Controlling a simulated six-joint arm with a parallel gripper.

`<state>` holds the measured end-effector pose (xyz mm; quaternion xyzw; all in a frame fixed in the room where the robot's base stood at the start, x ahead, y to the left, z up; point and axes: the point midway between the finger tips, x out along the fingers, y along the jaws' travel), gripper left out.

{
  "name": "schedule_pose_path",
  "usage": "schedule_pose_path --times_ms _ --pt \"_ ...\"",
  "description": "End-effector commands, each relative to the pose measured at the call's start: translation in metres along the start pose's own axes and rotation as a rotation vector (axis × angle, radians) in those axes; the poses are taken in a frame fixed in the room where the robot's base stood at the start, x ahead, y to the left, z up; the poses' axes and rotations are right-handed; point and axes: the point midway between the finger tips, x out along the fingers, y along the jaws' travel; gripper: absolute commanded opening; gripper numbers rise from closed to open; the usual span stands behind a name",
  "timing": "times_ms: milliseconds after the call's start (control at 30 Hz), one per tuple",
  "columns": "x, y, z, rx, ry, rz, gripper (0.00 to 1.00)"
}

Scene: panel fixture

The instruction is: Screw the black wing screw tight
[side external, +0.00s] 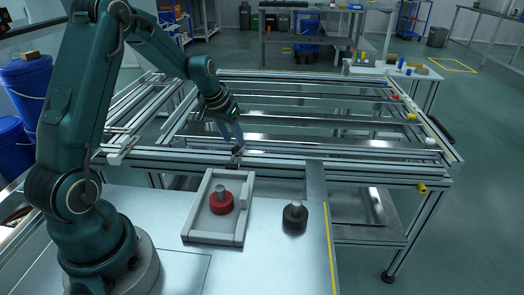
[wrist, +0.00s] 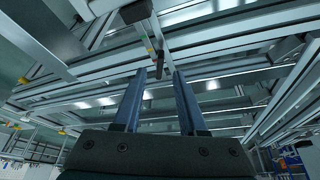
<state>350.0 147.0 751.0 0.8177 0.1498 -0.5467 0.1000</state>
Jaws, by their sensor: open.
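A small dark piece that looks like the black wing screw (wrist: 160,62) shows in the wrist view, just beyond and between my fingertips. In the side view a small dark part (side external: 236,154) sits on the front rail of the frame, just below my gripper (side external: 238,141). Its wings and how deep it sits are too small to tell. My gripper also shows in the wrist view (wrist: 160,73), with its two blue-grey fingers apart and nothing held between them. From the side view I cannot tell whether the fingertips touch the dark part.
The aluminium rail frame (side external: 380,174) spans the work area. On the table in front stand a grey tray (side external: 188,221) holding a red knob with a metal stem (side external: 221,204), and a black knob with a metal stem (side external: 294,217). The table right of the tray is mostly clear.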

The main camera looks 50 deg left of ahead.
Motion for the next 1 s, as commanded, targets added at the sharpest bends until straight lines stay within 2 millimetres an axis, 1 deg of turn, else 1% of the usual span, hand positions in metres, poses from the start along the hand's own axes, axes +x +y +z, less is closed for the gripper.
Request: schedule_pose_path --times_ms 33,200,300,533,567,600,633,667,1000 --pt "0.007 0.001 0.001 0.000 -0.004 0.002 0.41" --pt "0.020 0.001 0.000 0.002 -0.001 0.001 0.41" --pt "0.023 0.001 0.000 0.002 0.000 0.000 0.41" --pt "0.024 0.001 0.000 0.002 0.001 0.000 0.41" --pt "0.024 0.001 0.000 0.002 0.001 0.000 0.34" --pt "0.024 0.001 0.000 0.002 0.001 0.000 0.18" --pt "0.024 0.001 0.000 0.002 0.001 0.000 0.07" --pt "0.024 0.001 0.000 0.002 0.001 0.000 0.00" --pt "0.023 0.000 0.000 0.012 0.000 0.006 0.00"
